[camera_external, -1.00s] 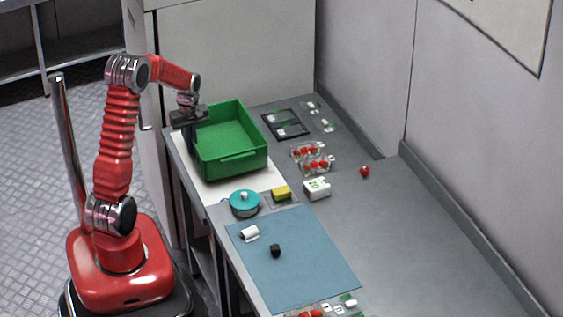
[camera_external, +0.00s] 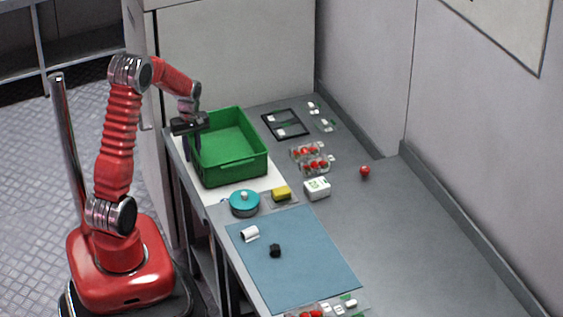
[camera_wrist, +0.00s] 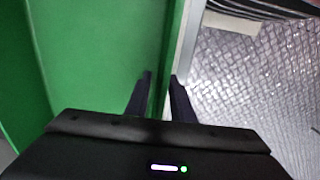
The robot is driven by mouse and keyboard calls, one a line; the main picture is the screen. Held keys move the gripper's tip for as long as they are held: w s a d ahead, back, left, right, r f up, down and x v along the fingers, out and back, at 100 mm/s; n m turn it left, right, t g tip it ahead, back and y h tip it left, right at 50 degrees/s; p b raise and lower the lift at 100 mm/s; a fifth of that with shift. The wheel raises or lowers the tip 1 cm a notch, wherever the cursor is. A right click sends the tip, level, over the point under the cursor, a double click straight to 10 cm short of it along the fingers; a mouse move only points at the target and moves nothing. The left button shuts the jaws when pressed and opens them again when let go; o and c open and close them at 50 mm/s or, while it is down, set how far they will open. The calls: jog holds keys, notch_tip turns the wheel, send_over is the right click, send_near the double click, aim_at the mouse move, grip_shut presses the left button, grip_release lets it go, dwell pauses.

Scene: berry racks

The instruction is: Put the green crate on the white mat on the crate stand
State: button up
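My gripper (camera_external: 191,144) is at the crate's left wall, pointing down. In the wrist view my gripper (camera_wrist: 160,78) has one finger inside and one outside the wall of the crate (camera_wrist: 95,60), shut on it. I cannot make out a separate crate stand under the mat.
A teal round pot (camera_external: 244,204), a yellow block (camera_external: 281,193) and a white box (camera_external: 316,189) stand close in front of the crate. A black frame (camera_external: 285,124) and berry punnets (camera_external: 314,166) lie to its right. The worktop's right part is mostly clear.

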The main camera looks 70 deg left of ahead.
notch_tip(320, 180, up, 12)
jog(key=shift+f, duration=0.1)
jog(key=shift+r, duration=0.2)
dwell(0.4)
dwell(0.8)
jog(key=shift+d+r, duration=0.1)
jog(key=s+d+r+m+t, duration=0.1)
jog(key=d+r+m, duration=0.25)
jog(key=d, duration=0.65)
jog(key=d+r+m+t+y, duration=0.1)
jog(key=d+r+m, duration=0.3)
jog(key=d, duration=0.5)
jog(key=s+d+r+m+t, duration=0.1)
jog(key=d+r+m+t, duration=0.3)
jog(key=d, duration=0.6)
jog(key=s+d+f+m+h, duration=0.1)
jog(key=s+d+m, duration=0.4)
jog(key=d, duration=0.3)
jog(key=shift+s+d+f+m, duration=0.35)
jog(key=shift+d+m, duration=0.05)
jog(key=shift+m, duration=0.35)
